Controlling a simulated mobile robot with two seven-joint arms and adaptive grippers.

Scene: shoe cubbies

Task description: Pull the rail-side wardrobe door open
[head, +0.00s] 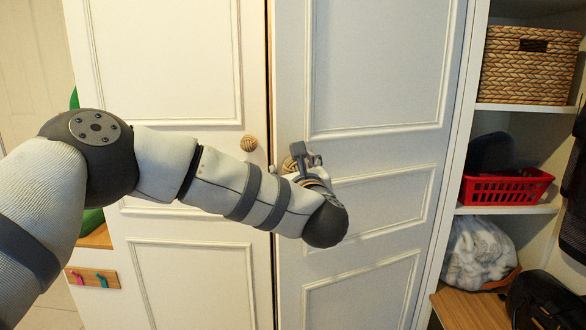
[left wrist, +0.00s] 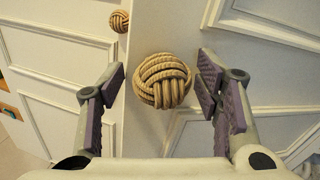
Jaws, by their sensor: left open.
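Two white panelled wardrobe doors stand side by side, the left door (head: 170,60) and the right door (head: 375,60). A thin dark gap runs between them. Each has a round woven-rope knob near the gap: the left door's knob (head: 249,143) and the right door's knob (head: 289,164). My left gripper (head: 305,160) is at the right door's knob, partly hiding it in the head view. In the left wrist view this knob (left wrist: 162,80) sits between the open purple-padded fingers, with space on both sides. The left door's knob (left wrist: 119,21) is farther off. My right gripper is out of view.
Open shelves stand right of the doors, with a woven basket (head: 527,65), a red plastic basket (head: 505,188) and a pale bundle (head: 480,250). A small board with coloured hooks (head: 92,278) is at lower left. My left arm crosses in front of the left door.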

